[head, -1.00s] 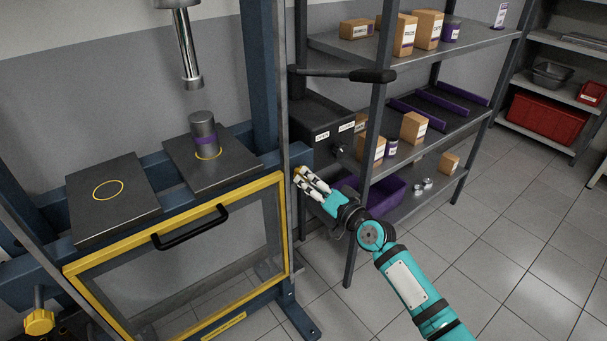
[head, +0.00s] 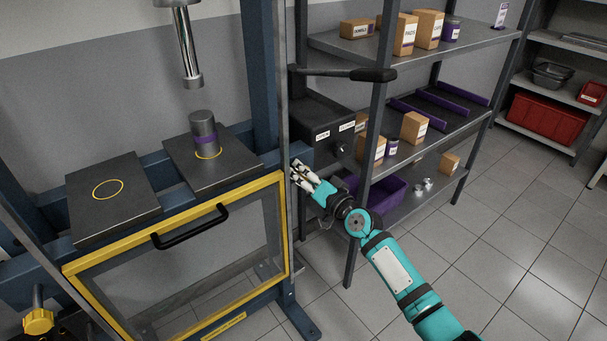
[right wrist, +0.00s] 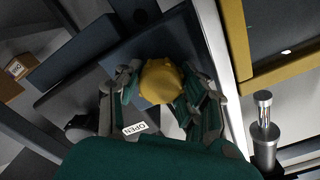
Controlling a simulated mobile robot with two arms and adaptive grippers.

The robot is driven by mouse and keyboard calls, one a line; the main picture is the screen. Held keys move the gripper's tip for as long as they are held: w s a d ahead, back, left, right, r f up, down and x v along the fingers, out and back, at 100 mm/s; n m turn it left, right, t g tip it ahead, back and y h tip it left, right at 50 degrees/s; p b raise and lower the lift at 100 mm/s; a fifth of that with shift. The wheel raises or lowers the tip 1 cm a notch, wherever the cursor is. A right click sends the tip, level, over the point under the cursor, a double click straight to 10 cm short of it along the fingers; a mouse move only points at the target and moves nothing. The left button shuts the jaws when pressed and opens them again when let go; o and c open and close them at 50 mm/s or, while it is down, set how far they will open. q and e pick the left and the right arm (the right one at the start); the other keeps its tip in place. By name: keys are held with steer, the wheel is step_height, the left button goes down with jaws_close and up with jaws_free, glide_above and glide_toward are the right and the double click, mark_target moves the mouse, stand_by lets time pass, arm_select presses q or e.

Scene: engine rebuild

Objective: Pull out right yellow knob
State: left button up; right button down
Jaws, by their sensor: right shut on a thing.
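The right yellow knob (right wrist: 162,82) shows in the right wrist view between the two fingers of my right gripper (right wrist: 160,90), which is shut on it. In the head view, my right gripper (head: 300,173) is at the right side of the blue press frame, and its fingers hide most or all of the knob. The left yellow knob (head: 38,321) sticks out at the lower left of the frame. My left gripper is not in view.
The press has a yellow-framed clear guard (head: 215,255) with a black handle (head: 190,227). A metal shelf with boxes (head: 414,128) is right of the press. A black lever (head: 345,73) sticks out above my gripper.

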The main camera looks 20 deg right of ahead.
steer(key=p+v, duration=0.1)
steer(key=v, duration=0.4)
steer(key=shift+s+d+f, duration=0.1)
steer(key=shift+s+f, duration=0.05)
steer(key=shift+s, duration=0.2)
steer(key=c, duration=1.1)
jaws_free()
steer(key=shift+s, duration=0.1)
steer(key=shift+o, duration=0.2)
steer(key=shift+d, duration=0.1)
steer(key=v, duration=1.2)
steer(key=shift+r, duration=0.2)
